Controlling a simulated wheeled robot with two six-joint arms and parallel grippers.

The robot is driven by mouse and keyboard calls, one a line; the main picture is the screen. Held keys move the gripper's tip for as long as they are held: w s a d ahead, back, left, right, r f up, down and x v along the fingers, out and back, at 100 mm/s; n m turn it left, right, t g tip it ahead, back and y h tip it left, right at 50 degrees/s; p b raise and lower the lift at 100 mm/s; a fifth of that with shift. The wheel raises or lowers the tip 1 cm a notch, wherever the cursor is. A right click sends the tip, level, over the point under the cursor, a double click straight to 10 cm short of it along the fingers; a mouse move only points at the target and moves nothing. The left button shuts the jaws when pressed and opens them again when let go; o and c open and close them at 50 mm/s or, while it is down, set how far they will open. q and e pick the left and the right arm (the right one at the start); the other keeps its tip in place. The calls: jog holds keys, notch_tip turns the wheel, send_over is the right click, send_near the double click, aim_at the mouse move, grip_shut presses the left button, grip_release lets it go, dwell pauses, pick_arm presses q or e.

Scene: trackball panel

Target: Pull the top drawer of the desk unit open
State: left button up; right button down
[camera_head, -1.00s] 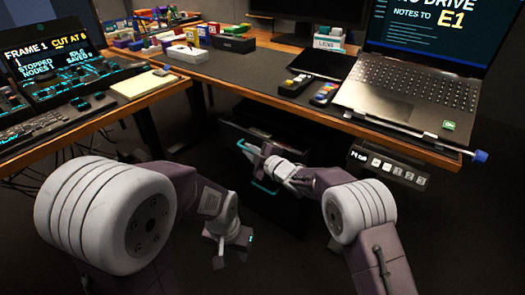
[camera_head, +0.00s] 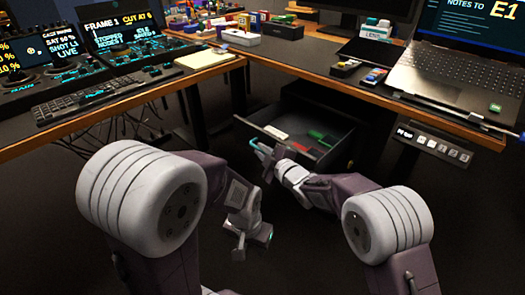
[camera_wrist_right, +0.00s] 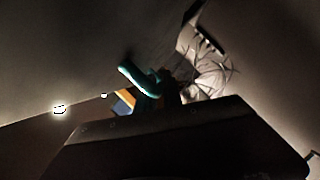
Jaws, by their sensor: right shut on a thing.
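The top drawer (camera_head: 335,154) of the dark desk unit (camera_head: 330,102) stands pulled out under the right-hand desk. Its inside shows from above, with white, red and green items in it. My right gripper (camera_head: 268,156) is at the drawer front, shut on the teal handle (camera_head: 258,147). The teal handle also shows in the right wrist view (camera_wrist_right: 140,79), which is dark, and the fingers are hard to make out there. My left gripper (camera_head: 250,241) hangs low, left of the drawer and apart from it. Its fingers are too small and dark to read.
The right-hand desk edge (camera_head: 375,98) runs above the drawer, with a laptop (camera_head: 455,85) on top. A labelled button strip (camera_head: 434,143) hangs under that edge. The left desk (camera_head: 100,112) carries a keyboard and screens. Dark floor lies in front of the drawer.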

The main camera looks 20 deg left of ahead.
jog(key=shift+s, duration=0.1)
dwell(0.3)
jog(key=c, duration=1.8)
grip_release()
jog(key=shift+o, duration=0.2)
jog(key=shift+s+d+r+p, duration=0.25)
jog(key=shift+d+p, duration=0.1)
jog(key=p+v, duration=0.3)
jog(key=v, duration=0.5)
jog(key=shift+f, duration=0.2)
